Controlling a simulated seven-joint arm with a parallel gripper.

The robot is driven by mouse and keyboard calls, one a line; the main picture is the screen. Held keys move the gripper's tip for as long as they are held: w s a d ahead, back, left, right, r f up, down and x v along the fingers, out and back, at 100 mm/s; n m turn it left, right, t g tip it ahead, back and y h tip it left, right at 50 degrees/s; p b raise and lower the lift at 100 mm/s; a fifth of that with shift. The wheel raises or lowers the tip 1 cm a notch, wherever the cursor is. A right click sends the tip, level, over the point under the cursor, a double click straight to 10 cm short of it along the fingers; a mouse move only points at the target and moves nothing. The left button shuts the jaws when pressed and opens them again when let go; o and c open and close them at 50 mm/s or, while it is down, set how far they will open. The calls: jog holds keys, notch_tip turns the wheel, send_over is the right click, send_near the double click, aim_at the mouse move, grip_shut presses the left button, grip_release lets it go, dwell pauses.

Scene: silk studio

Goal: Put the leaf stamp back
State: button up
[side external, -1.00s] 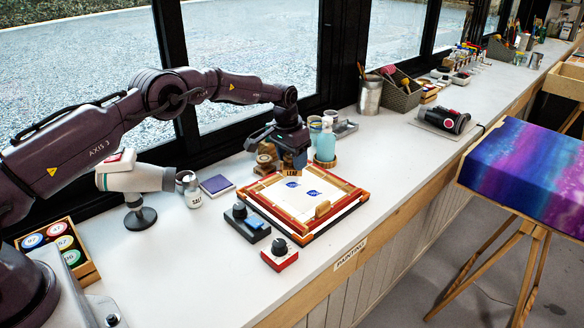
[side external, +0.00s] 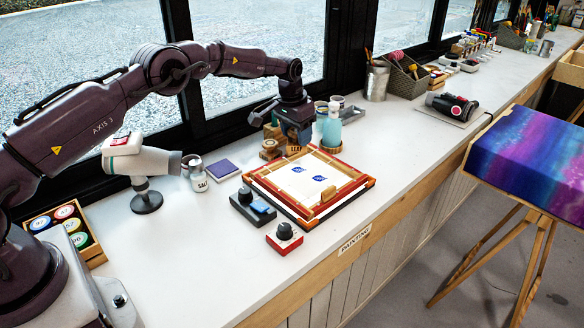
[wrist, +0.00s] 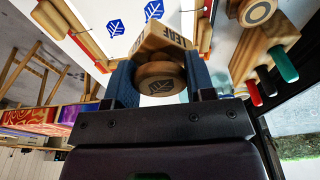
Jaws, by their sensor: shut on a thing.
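My gripper (wrist: 160,85) is shut on the leaf stamp (wrist: 160,76), a wooden stamp with a round end marked with a dark leaf. The stamp sits between its two blue fingers in the wrist view. Two blue leaf prints (side external: 308,174) show on the board's white sheet.
The red and wooden frame (side external: 355,196) lies in front of my gripper. Another round wooden piece (wrist: 257,12) stands close by, with coloured pegs (wrist: 285,62) beside it. Bottles (side external: 331,128) stand close on the right.

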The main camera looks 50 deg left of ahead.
jog(key=s+a+r, duration=0.6)
jog(key=a+r, duration=0.2)
jog(key=s+f+m, duration=0.3)
jog(key=s+m, duration=0.1)
jog(key=s, duration=0.7)
jog(key=shift+m+h, duration=0.3)
jog(key=w+a+f, duration=0.1)
jog(key=w+f, duration=0.2)
jog(key=w, duration=0.1)
jog(key=w+a+f, duration=0.1)
jog(key=w+f, duration=0.2)
jog(key=w, duration=0.1)
jog(key=w+a+f, duration=0.2)
jog(key=w+f, duration=0.2)
jog(key=w, duration=0.1)
jog(key=shift+a, duration=0.1)
jog(key=shift+f, duration=1.3)
jog(key=shift+f, duration=0.25)
